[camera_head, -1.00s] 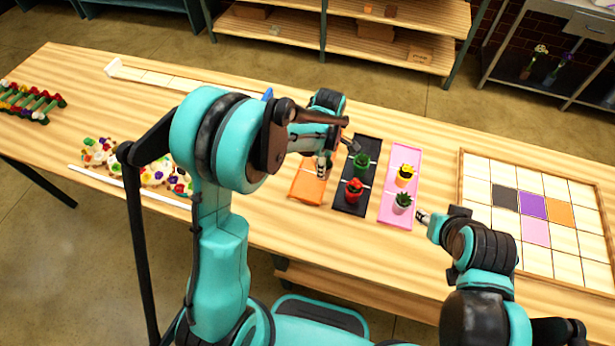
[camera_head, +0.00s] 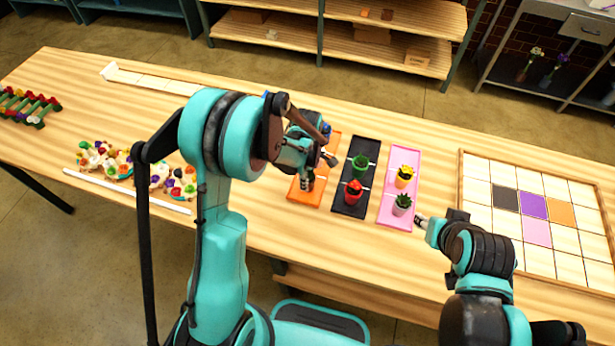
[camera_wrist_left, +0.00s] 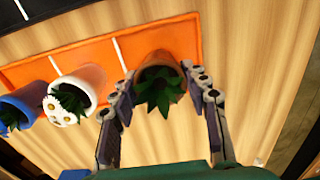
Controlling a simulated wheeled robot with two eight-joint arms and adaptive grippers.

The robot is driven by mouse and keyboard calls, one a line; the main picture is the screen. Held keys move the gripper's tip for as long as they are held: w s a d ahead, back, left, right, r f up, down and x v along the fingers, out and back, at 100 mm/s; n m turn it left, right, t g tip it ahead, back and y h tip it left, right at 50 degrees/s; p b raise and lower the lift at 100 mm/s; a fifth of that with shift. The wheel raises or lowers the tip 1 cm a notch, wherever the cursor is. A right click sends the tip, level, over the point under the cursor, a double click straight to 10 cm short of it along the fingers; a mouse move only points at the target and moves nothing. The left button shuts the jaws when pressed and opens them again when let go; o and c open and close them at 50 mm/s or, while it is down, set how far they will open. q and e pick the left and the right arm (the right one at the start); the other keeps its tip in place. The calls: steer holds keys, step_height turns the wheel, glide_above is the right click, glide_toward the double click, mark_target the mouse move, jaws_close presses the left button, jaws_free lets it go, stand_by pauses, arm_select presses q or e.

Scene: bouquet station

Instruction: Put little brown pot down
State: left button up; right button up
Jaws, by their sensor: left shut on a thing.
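My left gripper (camera_head: 309,182) is at the near end of the orange tray (camera_head: 296,190) in the head view. In the left wrist view its two fingers (camera_wrist_left: 165,95) are shut on the little brown pot (camera_wrist_left: 158,60), one on each side. The pot holds a dark green spiky plant and is over the end section of the orange tray (camera_wrist_left: 185,35). I cannot tell whether its base touches the tray. The pot is hidden in the head view. My right gripper (camera_head: 421,221) is beside the pink tray; its jaw opening is too small to tell.
A white pot (camera_wrist_left: 88,82) with white flowers and a blue pot (camera_wrist_left: 28,98) stand farther along the orange tray. Red (camera_head: 353,195) and green (camera_head: 360,168) pots stand on the black tray (camera_head: 346,208). The pink tray (camera_head: 398,220) holds a yellow pot (camera_head: 404,179) and a pale pot (camera_head: 401,207).

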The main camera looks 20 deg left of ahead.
arm_select(q)
steer(key=o, duration=1.5)
steer(key=shift+f, duration=0.15)
steer(key=shift+r, duration=0.25)
step_height(320, 180, up, 12)
steer(key=p, duration=0.2)
steer(key=shift+f+p, duration=0.25)
steer(key=shift+p, duration=0.1)
steer(key=s+a+r+m+t, duration=0.1)
steer(key=s+r+m+t, duration=0.1)
steer(key=s+m, duration=0.3)
steer(key=s+a+r+m+t, duration=0.1)
steer(key=s+r+m+t, duration=0.1)
steer(key=s+r+m, duration=0.3)
steer(key=s+r+m+t, duration=0.3)
steer(key=s+r+m, duration=0.1)
steer(key=s+m, duration=0.3)
steer(key=shift+a+m, duration=0.3)
steer(key=shift+a, duration=0.1)
